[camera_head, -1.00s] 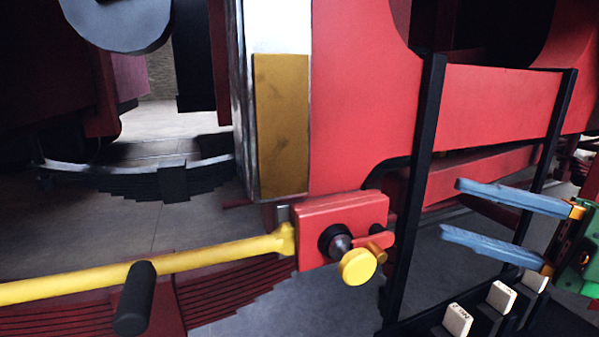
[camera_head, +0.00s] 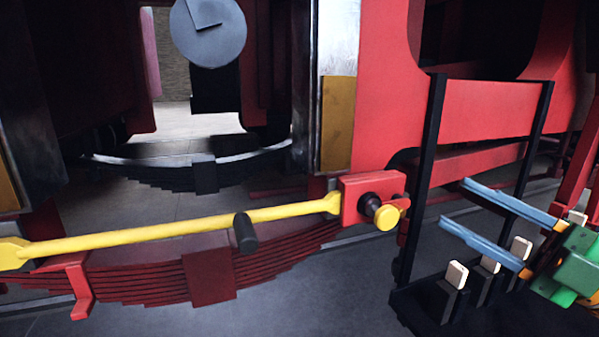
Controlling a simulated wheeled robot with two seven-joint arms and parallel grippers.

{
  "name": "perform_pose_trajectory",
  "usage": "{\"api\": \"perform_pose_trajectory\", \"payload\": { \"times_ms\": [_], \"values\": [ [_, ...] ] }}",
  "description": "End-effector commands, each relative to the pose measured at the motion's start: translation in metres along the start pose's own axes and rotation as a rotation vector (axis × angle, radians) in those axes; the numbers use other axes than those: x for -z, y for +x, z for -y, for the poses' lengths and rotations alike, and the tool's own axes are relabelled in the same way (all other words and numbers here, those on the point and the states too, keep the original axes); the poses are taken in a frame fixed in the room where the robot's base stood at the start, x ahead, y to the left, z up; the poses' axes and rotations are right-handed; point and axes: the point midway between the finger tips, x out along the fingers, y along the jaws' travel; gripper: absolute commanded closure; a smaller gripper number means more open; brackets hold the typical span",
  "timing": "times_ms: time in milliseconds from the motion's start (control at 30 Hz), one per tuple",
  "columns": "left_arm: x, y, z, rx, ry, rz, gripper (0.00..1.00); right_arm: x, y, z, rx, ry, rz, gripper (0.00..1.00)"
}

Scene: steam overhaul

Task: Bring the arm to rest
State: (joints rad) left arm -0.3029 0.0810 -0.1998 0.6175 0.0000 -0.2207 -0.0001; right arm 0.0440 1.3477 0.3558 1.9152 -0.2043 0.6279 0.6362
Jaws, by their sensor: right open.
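My right gripper (camera_head: 455,204) comes in from the right edge. Its two long blue fingers are apart with nothing between them, and they point left in front of the black stand's posts. Its green body (camera_head: 578,268) sits at the lower right with orange finger mounts. The fingertips are to the right of a red block with a yellow knob (camera_head: 386,217) and do not appear to touch it. My left gripper is not in view.
A yellow bar (camera_head: 170,230) with a black handle (camera_head: 244,232) runs left from the red block, above a dark red leaf spring (camera_head: 150,275). A black stand (camera_head: 429,180) with several pale-tagged pieces (camera_head: 457,274) stands below the gripper. Red frame plates (camera_head: 490,108) rise behind.

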Motion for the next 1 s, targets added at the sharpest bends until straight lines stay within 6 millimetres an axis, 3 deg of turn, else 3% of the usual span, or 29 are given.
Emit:
{"api": "perform_pose_trajectory", "payload": {
  "times_ms": [167, 267, 367, 433, 533, 600, 700, 800, 1000],
  "values": [
    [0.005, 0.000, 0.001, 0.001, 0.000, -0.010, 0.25, -0.050, -0.010, 0.021, -0.169, 0.137, 0.188, 0.48],
    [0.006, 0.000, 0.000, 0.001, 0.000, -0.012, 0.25, -0.083, -0.023, 0.046, -0.259, 0.237, 0.344, 0.48],
    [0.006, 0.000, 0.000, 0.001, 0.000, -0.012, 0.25, -0.114, -0.043, 0.082, -0.326, 0.349, 0.529, 0.48],
    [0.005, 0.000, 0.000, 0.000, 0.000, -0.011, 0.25, -0.133, -0.060, 0.116, -0.355, 0.438, 0.679, 0.48],
    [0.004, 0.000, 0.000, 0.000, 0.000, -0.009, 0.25, -0.148, -0.094, 0.184, -0.356, 0.597, 0.940, 0.48],
    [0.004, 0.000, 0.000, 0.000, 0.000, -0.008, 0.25, -0.144, -0.120, 0.240, -0.315, 0.721, 1.137, 0.48],
    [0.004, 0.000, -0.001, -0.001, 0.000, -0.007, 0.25, -0.120, -0.148, 0.308, -0.218, 0.872, 1.362, 0.48],
    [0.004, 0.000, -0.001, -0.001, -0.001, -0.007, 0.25, -0.089, -0.167, 0.356, -0.108, 0.994, 1.518, 0.48],
    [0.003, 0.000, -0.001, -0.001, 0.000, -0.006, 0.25, -0.014, -0.188, 0.422, 0.140, 1.206, 1.733, 0.48]
  ]
}}
